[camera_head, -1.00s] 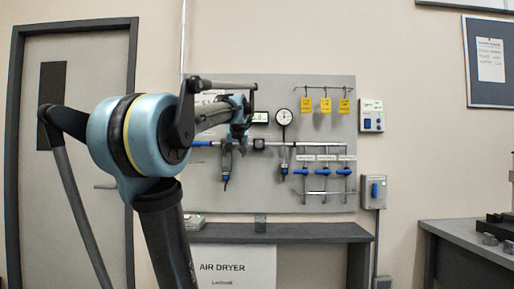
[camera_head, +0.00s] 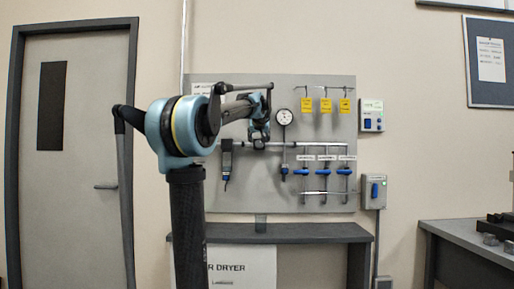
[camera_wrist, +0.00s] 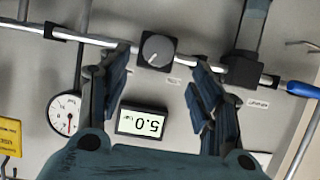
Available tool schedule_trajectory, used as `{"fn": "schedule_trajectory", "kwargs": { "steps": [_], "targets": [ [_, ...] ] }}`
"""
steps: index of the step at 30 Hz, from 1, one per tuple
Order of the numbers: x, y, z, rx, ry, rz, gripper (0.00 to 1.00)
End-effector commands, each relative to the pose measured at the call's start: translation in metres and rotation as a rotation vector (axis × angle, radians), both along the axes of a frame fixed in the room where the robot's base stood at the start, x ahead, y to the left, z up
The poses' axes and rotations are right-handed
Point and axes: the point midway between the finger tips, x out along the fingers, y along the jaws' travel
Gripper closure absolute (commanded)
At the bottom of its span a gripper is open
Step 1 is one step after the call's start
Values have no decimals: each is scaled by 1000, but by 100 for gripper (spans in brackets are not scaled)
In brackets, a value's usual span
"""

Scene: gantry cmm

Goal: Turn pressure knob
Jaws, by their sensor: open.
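The pressure knob (camera_wrist: 156,50) is a round dark knob with a pale pointer line on a black square block on the pipe, seen in the wrist view. My gripper (camera_wrist: 158,62) is open and empty, with one finger on each side of the knob in the picture. I cannot tell whether the fingers touch it or how deep they reach. A digital display (camera_wrist: 143,122) reads 5.0, upside down in the wrist view. In the head view my gripper (camera_head: 259,134) is in front of the panel and covers the display and most of the knob area.
The grey panel (camera_head: 230,87) holds a dial gauge (camera_head: 284,117), a filter unit (camera_head: 227,160), several blue-handled valves (camera_head: 324,171) and yellow tags (camera_head: 326,105). A blue handle (camera_wrist: 303,89) lies along the pipe. A dark shelf (camera_head: 300,231) stands below; a bench (camera_head: 470,240) is at right.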

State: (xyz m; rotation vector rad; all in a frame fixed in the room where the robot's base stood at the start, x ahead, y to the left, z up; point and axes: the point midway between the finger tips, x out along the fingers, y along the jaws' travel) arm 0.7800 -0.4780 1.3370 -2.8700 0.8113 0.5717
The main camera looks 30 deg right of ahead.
Motion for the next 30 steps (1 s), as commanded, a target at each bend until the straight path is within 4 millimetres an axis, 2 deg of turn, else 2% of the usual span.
{"fn": "schedule_trajectory", "kwargs": {
  "steps": [9, 15, 21, 30],
  "targets": [
    [42, -26, -21, 1, -1, 1, 42],
    [60, -37, -30, 1, 1, 1, 42],
    [68, -42, -34, 1, 0, 0, 42],
    [69, -43, -34, 1, 0, 0, 42]
  ]
}}
